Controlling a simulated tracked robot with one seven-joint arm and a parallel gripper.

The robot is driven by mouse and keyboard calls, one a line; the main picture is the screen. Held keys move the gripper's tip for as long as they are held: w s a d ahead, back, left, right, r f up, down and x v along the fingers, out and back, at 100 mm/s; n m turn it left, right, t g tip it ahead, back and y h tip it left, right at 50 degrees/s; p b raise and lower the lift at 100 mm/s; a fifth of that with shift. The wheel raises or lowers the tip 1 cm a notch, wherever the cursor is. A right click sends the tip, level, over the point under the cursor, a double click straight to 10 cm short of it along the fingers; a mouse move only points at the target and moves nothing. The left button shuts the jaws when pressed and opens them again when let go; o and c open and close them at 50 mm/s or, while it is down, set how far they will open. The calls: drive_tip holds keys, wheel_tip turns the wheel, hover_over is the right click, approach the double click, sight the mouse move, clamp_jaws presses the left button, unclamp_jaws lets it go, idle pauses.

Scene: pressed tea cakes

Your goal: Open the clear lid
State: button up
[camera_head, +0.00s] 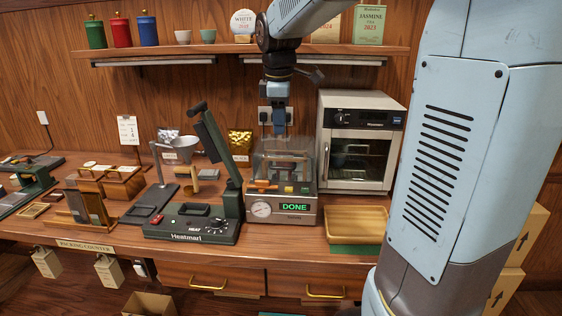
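The clear lid (284,158) is a see-through, box-like cover on the grey machine (248,212) at the middle of the counter. It appears closed. An orange handle (263,184) shows at its lower front. My gripper (279,130) points down from above, over the back part of the lid. Its fingertips are small and overlap the lid's top edge in the picture, so I cannot tell if they touch it or how wide they stand.
A green Heatmari press (190,224) with a raised arm stands close left of the machine. A small oven (356,146) stands at right, behind an empty wooden tray (383,209). A shelf (220,51) with tins and cups runs above, near my arm.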

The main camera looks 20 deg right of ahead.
sight(280, 167)
drive_tip(key=f, duration=0.4)
drive_tip(key=w+f, duration=0.1)
drive_tip(key=f, duration=0.3)
drive_tip(key=w+f, duration=0.1)
drive_tip(key=f, duration=0.3)
drive_tip(key=shift+d+f, duration=0.4)
drive_tip(key=shift+c, duration=0.3)
clamp_jaws()
